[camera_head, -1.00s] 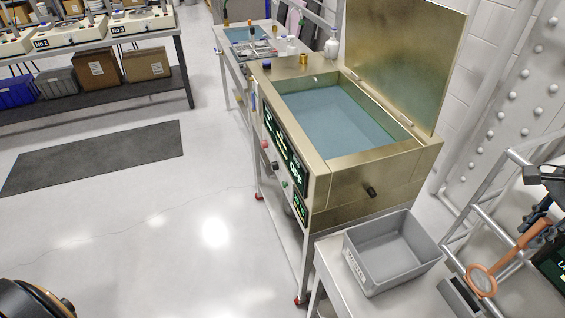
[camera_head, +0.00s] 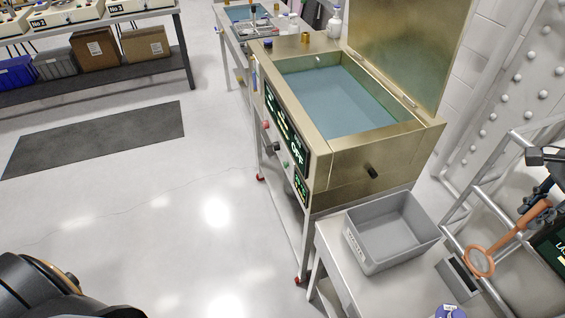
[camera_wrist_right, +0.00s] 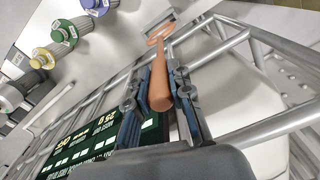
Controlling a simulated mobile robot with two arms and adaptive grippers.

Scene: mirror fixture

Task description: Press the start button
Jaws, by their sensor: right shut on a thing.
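The brass-coloured machine (camera_head: 330,150) has an open lid and a basin of blue liquid. Its side panel carries a red button (camera_head: 266,125), a black knob (camera_head: 276,146) and a small green button (camera_head: 285,164) near lit green displays (camera_head: 285,125). Their labels are too small to read. My right gripper (camera_head: 540,203) is at the right edge, well away from the panel. It is shut on the handle of an orange tool with a round head (camera_head: 480,262). The wrist view shows the tool's handle (camera_wrist_right: 160,90) between the fingers. My left gripper is not in view.
A grey bin (camera_head: 390,235) stands on a small table in front of the machine. A metal rail frame (camera_head: 480,200) is at right, near the tool. The floor left of the machine is open, with a dark mat (camera_head: 95,137).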

